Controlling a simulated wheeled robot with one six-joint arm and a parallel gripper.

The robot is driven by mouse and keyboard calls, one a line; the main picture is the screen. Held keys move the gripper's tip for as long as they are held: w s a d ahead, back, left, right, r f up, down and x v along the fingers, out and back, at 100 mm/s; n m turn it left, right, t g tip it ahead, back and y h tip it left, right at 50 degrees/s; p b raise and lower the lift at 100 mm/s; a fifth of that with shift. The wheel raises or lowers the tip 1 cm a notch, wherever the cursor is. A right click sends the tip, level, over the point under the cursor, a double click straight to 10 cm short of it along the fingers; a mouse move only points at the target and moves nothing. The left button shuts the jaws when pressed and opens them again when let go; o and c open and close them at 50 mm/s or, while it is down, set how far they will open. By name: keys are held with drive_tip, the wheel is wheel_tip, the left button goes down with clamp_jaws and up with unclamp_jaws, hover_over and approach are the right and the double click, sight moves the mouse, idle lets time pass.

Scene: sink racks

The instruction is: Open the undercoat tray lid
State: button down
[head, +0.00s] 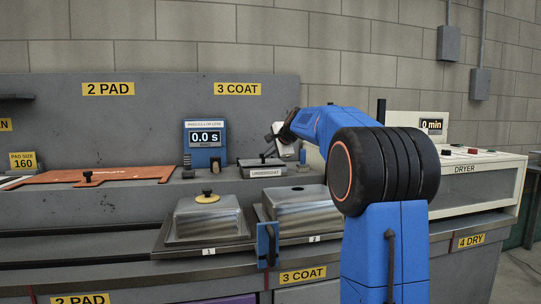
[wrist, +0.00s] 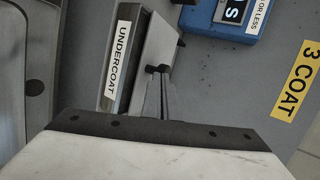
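The undercoat tray (head: 266,173) is a small metal box with a white UNDERCOAT label, on the ledge at the back of the counter. A small dark knob (wrist: 157,69) stands on the lid. My gripper (wrist: 160,84) reaches down to the lid, its two narrow fingers close together with their tips at the knob. They look shut on it, and the tips partly hide it. In the head view my gripper (head: 270,147) is small above the tray.
A blue timer (head: 205,140) reading 0.0 s stands left of the tray. Two lidded metal tanks, tank 1 (head: 207,223) and tank 2 (head: 300,212), stand in front and below. An orange pad cover (head: 110,174) lies left. The dryer (head: 478,177) is right.

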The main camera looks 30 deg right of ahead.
drive_tip(key=w, duration=0.2)
drive_tip(key=w+d, duration=0.1)
drive_tip(key=w, duration=0.2)
drive_tip(key=w+d, duration=0.1)
drive_tip(key=w, duration=0.2)
drive_tip(key=shift+w+d+f, duration=0.1)
drive_tip(key=shift+w+d, duration=0.05)
drive_tip(key=shift+w, duration=0.1)
